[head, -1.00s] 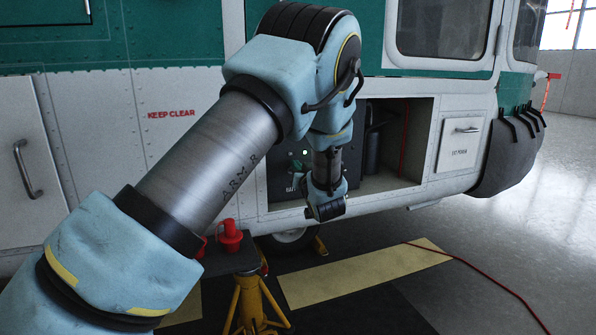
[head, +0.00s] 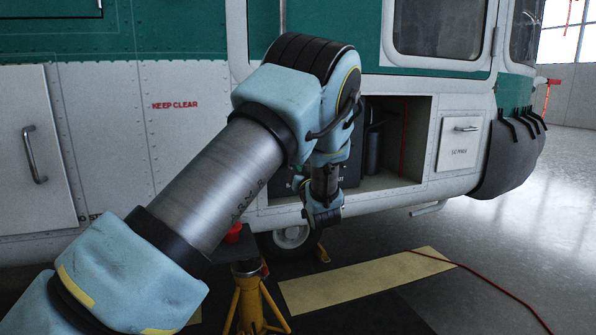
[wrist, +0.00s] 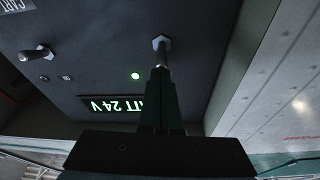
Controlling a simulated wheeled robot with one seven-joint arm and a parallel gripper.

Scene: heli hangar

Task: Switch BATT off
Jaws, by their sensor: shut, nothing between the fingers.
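A dark panel (wrist: 100,40) fills much of the wrist view, seen upside down. The BATT toggle switch (wrist: 162,47) has a bright hex nut, and its lever points toward my gripper. Its lit label (wrist: 110,103) reads "ATT 24V", partly hidden by my fingers. A green light (wrist: 135,76) glows beside it. My gripper (wrist: 160,73) is shut and empty, its tips at or just short of the lever's end; contact is unclear. In the head view my arm hides most of the panel (head: 346,172) in the open bay.
A second toggle (wrist: 36,54) stands to the left in the wrist view, near a "CART" label (wrist: 15,5). The bay's frame (head: 400,190) surrounds the panel. A yellow jack stand (head: 250,300) is below my arm, and a red hose (head: 500,292) lies on the floor.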

